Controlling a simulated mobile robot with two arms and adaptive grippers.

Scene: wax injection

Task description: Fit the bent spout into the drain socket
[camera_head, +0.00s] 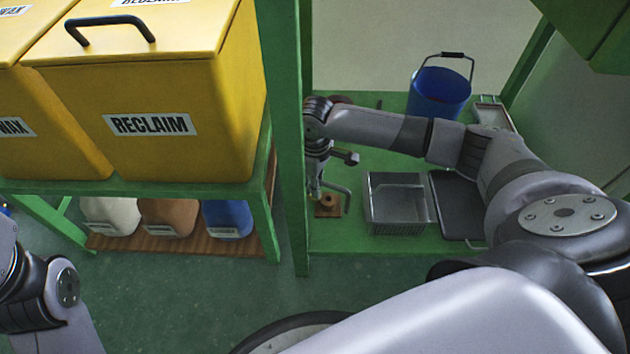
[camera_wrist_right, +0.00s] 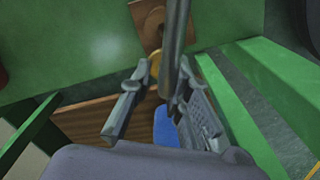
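The bent spout (camera_head: 346,194) is a grey tube with a downward-turned end, beside my right gripper (camera_head: 316,188) in the head view. In the right wrist view the grey tube (camera_wrist_right: 176,45) runs from the top edge down to the right-hand finger of my right gripper (camera_wrist_right: 160,92). A yellowish piece (camera_wrist_right: 153,68) shows between the left-hand fingertip and the tube. The fingers stand apart; whether both touch the spout is unclear. A brown plate with a round piece (camera_head: 328,202) lies just below the gripper. I cannot identify the drain socket. My left gripper is out of view.
A green post (camera_head: 296,220) stands close left of my right gripper. A metal basket (camera_head: 398,220), a dark tray (camera_head: 455,204) and a blue bucket (camera_head: 438,95) are on the green shelf (camera_head: 385,245). A yellow RECLAIM tank (camera_head: 165,85) stands left above several containers.

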